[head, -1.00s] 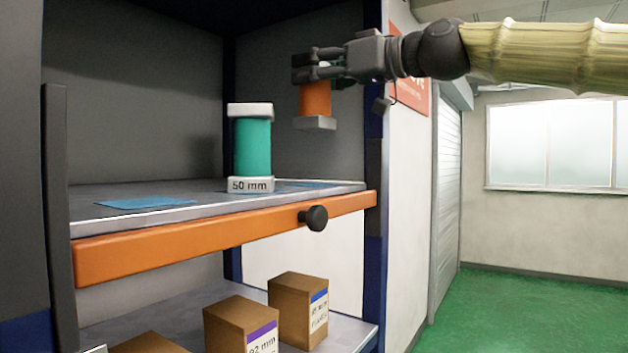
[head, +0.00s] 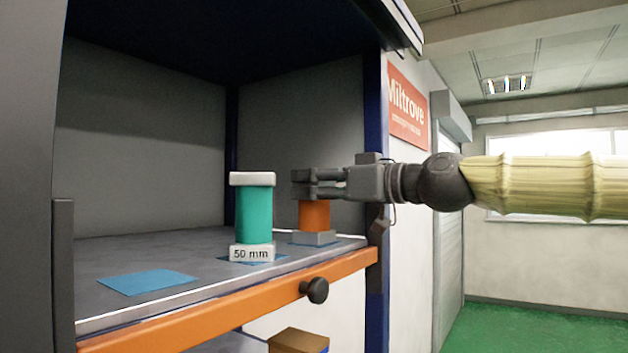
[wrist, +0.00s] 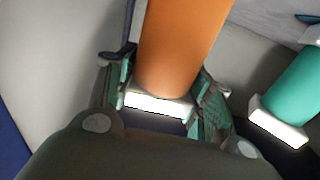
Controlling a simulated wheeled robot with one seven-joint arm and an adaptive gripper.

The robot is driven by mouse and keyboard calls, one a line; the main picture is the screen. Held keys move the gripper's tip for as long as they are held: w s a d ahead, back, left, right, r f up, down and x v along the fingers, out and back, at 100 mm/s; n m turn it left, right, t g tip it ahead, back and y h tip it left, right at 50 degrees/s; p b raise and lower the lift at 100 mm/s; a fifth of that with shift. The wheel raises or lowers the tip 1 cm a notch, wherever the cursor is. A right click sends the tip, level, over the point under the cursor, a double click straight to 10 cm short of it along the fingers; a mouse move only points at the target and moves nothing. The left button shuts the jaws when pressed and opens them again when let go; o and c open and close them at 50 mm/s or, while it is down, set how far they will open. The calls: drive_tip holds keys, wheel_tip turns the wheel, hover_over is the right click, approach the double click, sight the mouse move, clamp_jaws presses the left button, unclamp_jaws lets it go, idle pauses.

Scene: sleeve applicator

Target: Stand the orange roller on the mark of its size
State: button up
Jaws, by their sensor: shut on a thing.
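The orange roller (head: 314,215) is upright at the right of the shelf, with a grey base (head: 313,238). My gripper (head: 308,184) is shut on its upper part from the right. The roller's base is at or just above a blue mark (head: 337,241) that it largely covers; I cannot tell whether it touches. In the wrist view the orange roller (wrist: 181,45) is between my fingers, its near white end showing. A teal roller (head: 254,215) labelled "50 mm" stands on another blue mark (head: 281,259). A bare blue mark (head: 147,282) lies at left. No size writing on the marks is readable.
The teal roller stands close left of the orange one; it also shows in the wrist view (wrist: 298,88). The shelf (head: 190,258) has an orange front rail (head: 245,300) with a black knob (head: 315,290). A brown box (head: 299,341) sits below.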

drive_tip(key=shift+s+a+f+b, duration=0.1)
drive_tip(key=shift+s+b, duration=0.1)
drive_tip(key=shift+b, duration=0.1)
drive_tip(key=o, duration=1.4)
drive_tip(key=shift+w, duration=0.1)
drive_tip(key=shift+r+p, duration=0.3)
drive_tip(key=shift+p, duration=0.1)
drive_tip(key=b+v, duration=0.5)
drive_tip(key=v, duration=0.7)
drive_tip(key=shift+f+b, duration=0.2)
drive_tip(key=shift+b, duration=0.1)
